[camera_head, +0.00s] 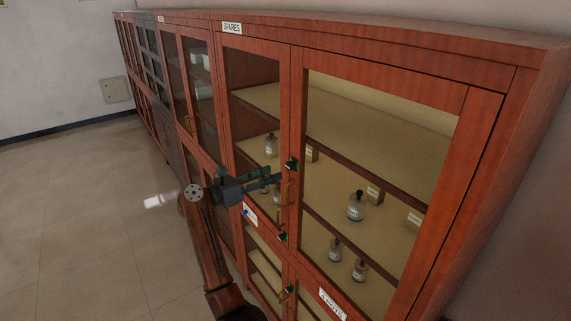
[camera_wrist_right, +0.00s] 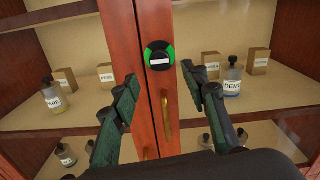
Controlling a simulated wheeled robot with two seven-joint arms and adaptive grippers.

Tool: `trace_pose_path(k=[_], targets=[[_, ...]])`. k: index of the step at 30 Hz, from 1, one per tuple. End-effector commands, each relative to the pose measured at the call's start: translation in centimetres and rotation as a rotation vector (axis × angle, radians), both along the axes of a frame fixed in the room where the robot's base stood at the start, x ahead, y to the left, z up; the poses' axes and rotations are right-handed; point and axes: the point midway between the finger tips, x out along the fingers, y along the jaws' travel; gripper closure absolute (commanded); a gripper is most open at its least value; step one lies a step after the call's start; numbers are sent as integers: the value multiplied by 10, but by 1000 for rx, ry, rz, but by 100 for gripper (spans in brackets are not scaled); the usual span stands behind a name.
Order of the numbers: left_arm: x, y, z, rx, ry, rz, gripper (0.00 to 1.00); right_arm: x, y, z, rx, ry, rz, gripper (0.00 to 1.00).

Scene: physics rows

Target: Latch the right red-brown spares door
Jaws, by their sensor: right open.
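The right spares door (camera_head: 470,150) is a red-brown framed glass door. It looks closed or nearly so against the left door; I cannot tell if it is fully flush. Its round black latch knob (camera_head: 291,164) is on the stile by the seam. In the right wrist view the knob (camera_wrist_right: 159,56) shows green sides and a level white bar. My right gripper (camera_head: 272,181) is open and empty in front of the stiles. In the right wrist view its fingers (camera_wrist_right: 160,76) are spread either side of the seam, pointing toward the knob, with no contact visible. My left gripper is not in view.
Brass handles (camera_wrist_right: 167,122) hang below the knob. Lower doors have another dark knob (camera_head: 282,236). Bottles (camera_head: 356,206) and small boxes stand on shelves behind the glass. A SPARES label (camera_head: 232,28) is above. Open tiled floor (camera_head: 90,220) lies to the left.

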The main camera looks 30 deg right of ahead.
Motion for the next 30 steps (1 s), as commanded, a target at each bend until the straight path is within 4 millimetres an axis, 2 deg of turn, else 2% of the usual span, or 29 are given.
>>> trace_pose_path(k=[13, 23, 30], targets=[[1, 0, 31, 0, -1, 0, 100, 5, -64, 3, -6, 2, -1, 59], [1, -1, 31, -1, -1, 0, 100, 5, -70, 1, -6, 3, 0, 60], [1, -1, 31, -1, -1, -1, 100, 5, -70, 1, -6, 3, -1, 76]])
